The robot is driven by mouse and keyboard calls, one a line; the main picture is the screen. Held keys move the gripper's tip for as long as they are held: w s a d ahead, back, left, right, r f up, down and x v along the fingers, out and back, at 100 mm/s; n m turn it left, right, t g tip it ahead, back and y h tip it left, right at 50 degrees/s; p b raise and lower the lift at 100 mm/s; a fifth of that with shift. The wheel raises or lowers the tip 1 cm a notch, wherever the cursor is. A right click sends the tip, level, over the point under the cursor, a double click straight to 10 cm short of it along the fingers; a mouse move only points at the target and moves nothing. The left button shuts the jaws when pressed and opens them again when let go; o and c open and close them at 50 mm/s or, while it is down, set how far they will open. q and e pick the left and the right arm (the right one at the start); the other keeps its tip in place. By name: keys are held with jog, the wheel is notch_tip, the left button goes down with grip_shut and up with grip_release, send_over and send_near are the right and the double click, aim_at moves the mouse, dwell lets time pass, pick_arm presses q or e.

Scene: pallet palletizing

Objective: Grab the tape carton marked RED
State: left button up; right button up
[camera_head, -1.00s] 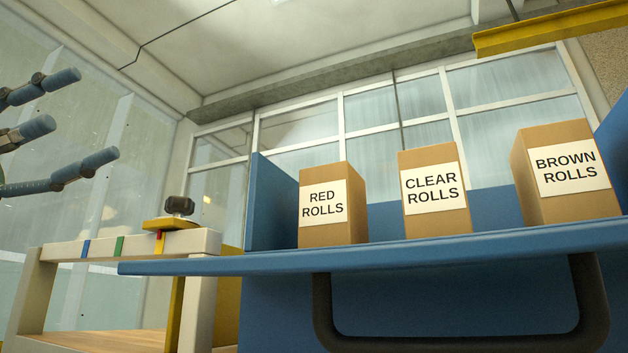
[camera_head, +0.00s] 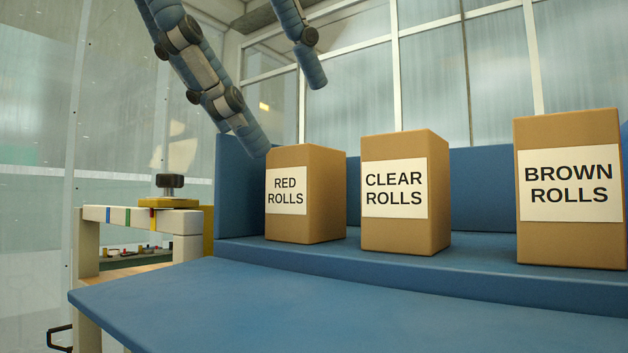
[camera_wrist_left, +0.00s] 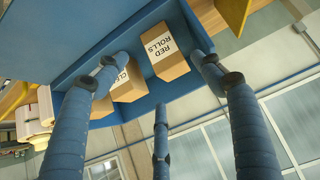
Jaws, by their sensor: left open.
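The RED ROLLS carton (camera_head: 326,195) is a brown box with a white label. It stands upright at the left end of a blue shelf (camera_head: 480,263), beside its side wall. My left gripper (camera_head: 288,117) is open and empty, its fingers reaching down from the upper left behind and above this carton. One fingertip appears close to the carton's upper left corner; I cannot tell if it touches. In the left wrist view, the RED carton (camera_wrist_left: 172,68) shows between the spread fingers of the left gripper (camera_wrist_left: 157,75). My right gripper is not in view.
The CLEAR ROLLS carton (camera_head: 405,234) stands just right of the RED one, with a gap. The BROWN ROLLS carton (camera_head: 570,245) is farther right. A pale frame with a black knob (camera_head: 170,181) stands left of the shelf. The front blue surface (camera_head: 330,310) is bare.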

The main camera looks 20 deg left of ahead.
aim_at(301, 149)
pick_arm(q)
jog(key=shift+w+f, duration=1.1)
jog(key=shift+w, duration=0.15)
jog(key=shift+w+d+f, duration=0.3)
jog(key=shift+w+d, duration=0.1)
jog(key=shift+d, duration=0.15)
jog(key=shift+w+d+f, duration=0.3)
jog(key=shift+w+d, duration=0.1)
jog(key=shift+d, duration=0.15)
jog(key=x, duration=0.3)
jog(key=shift+w+a, duration=0.1)
jog(key=shift+a, duration=0.15)
jog(key=shift+w+f, duration=0.15)
jog(key=shift+w, duration=0.15)
jog(key=shift+s, duration=0.15)
jog(key=shift+c, duration=1.3)
jog(key=shift+d, duration=0.1)
jog(key=c, duration=0.8)
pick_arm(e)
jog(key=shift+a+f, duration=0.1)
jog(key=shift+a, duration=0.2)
